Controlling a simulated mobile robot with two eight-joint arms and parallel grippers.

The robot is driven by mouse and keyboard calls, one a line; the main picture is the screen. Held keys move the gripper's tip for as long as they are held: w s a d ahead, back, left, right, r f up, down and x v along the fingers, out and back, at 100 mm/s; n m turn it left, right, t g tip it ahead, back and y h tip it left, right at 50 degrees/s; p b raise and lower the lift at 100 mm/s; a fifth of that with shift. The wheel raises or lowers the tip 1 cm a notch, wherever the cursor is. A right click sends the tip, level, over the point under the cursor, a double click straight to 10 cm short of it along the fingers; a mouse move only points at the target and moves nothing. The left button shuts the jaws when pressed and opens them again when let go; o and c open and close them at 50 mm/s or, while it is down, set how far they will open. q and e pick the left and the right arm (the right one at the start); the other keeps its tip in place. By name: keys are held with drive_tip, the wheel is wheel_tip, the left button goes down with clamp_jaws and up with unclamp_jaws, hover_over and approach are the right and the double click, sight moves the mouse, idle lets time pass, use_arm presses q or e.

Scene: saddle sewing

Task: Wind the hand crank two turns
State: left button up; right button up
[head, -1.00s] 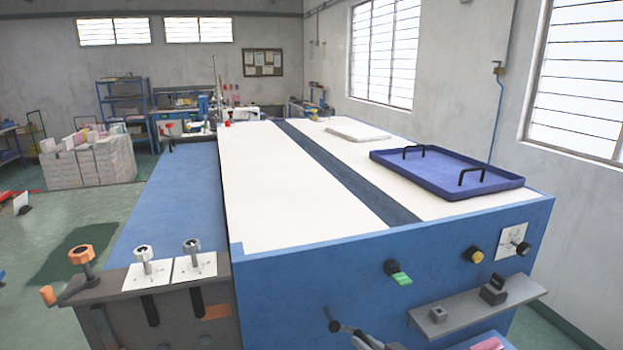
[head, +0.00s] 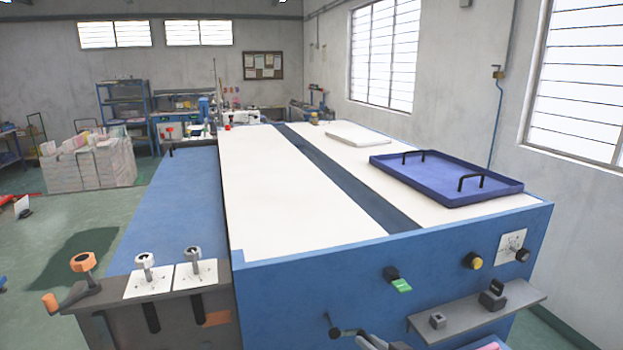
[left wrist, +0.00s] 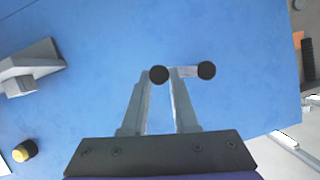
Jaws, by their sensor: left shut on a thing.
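A small dark hand crank (head: 336,332) is on the front of the blue machine, low in the middle of the head view. In the left wrist view it shows as two round black ends joined by a pale bar (left wrist: 206,70). My left gripper (head: 364,340) reaches it from below, with only its tip in the head view. In the left wrist view the pale fingers of the left gripper (left wrist: 160,80) are closed on the crank at the left black end. The fingers hide part of the crank. My right gripper is not in view.
A grey shelf (head: 520,296) with small blocks juts out to the right. A green switch (head: 400,285) and a yellow button (head: 473,260) are above. A crank with an orange grip (head: 50,303) is at the far left. A blue tray (head: 445,180) lies on top.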

use_arm(q)
drive_tip(key=shift+d+r, duration=0.2)
drive_tip(key=shift+r, duration=0.45)
clamp_jaws()
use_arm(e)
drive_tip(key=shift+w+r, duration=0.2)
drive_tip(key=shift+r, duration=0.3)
use_arm(q)
unclamp_jaws()
drive_tip(key=shift+r+p, duration=0.6)
drive_tip(key=shift+r, duration=0.3)
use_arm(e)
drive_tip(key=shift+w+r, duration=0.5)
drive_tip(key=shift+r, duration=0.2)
use_arm(q)
drive_tip(key=shift+s, duration=0.1)
drive_tip(key=shift+a+r+p, duration=0.15)
drive_tip(key=shift+r+p, duration=0.25)
drive_tip(key=shift+r, duration=0.35)
clamp_jaws()
drive_tip(key=shift+s, duration=0.1)
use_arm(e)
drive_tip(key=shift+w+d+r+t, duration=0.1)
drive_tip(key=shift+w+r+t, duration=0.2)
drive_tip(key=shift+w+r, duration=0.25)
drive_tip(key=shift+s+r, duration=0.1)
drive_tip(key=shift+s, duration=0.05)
use_arm(q)
drive_tip(key=shift+a, duration=0.1)
